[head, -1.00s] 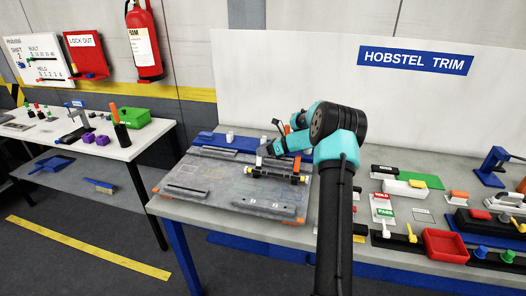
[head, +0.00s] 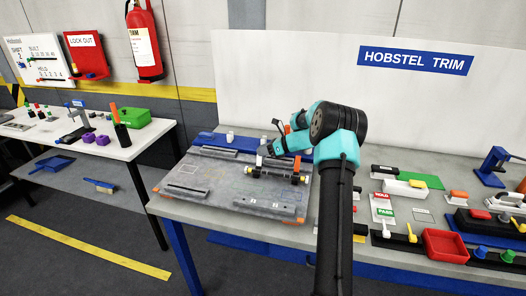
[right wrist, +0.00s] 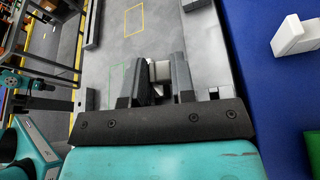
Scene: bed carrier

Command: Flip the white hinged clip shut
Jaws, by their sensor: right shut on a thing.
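My right gripper (head: 260,161) is low over the grey board, at the dark bar assembly (head: 275,174) on it. In the right wrist view its two dark fingers (right wrist: 163,84) are shut on a small white piece, which looks like the white clip (right wrist: 160,70). The fingers hide most of the clip, so its hinge and angle cannot be made out. The clip is too small to read in the head view.
The grey board (head: 210,190) lies on the table with raised rails. A blue strip with small white blocks (right wrist: 298,36) runs along its back. A red tray (head: 445,246) and several tools stand on the right. A side table (head: 105,150) stands at left.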

